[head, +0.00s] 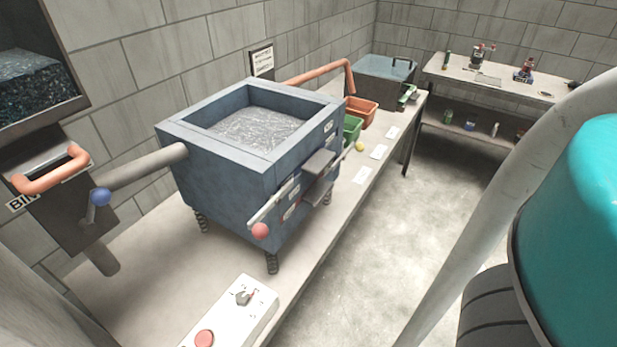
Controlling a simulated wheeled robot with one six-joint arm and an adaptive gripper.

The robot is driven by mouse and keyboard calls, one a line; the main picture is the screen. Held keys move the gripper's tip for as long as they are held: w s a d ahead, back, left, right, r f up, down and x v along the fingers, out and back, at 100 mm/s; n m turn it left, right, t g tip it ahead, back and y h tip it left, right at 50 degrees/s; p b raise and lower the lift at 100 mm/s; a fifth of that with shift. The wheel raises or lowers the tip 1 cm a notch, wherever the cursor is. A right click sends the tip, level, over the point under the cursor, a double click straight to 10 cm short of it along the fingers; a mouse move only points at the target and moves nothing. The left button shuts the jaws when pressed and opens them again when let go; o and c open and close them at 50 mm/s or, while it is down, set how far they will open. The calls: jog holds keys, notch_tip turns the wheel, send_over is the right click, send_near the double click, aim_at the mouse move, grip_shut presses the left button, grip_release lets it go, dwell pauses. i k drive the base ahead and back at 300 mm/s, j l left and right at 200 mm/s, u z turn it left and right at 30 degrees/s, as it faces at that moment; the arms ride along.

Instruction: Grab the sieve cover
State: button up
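A blue box-shaped machine (222,180) stands on springs on the bench, in the middle left of the head view. It looks like the sieve. Its square top frame surrounds a grey, mesh-like surface (258,130). I cannot tell whether this surface is the sieve cover or what lies in the box. A lever with a red knob (260,231) and a dark plate (319,163) are on its front side. My gripper does not show in this view.
A chute with an orange handle (50,172) and a blue-knobbed lever (100,196) is at left. A control box (233,312) with a red button lies in front. Orange (362,112) and green bins (352,128) stand behind. The floor (400,210) right of the bench is clear.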

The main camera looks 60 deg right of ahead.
aim_at(398, 67)
jog(key=z, duration=2.1)
jog(key=i+l+u, duration=0.2)
jog(key=i+l, duration=0.2)
jog(key=l, duration=0.2)
jog(key=i+l+u, duration=0.2)
jog(key=i+l, duration=0.15)
jog(key=l, duration=0.3)
jog(key=i+l+u, duration=0.2)
jog(key=i+l, duration=0.15)
jog(key=l, duration=0.35)
jog(key=i+l, duration=0.15)
jog(key=l, duration=0.2)
jog(key=i+l+u, duration=0.15)
jog(key=l, duration=0.2)
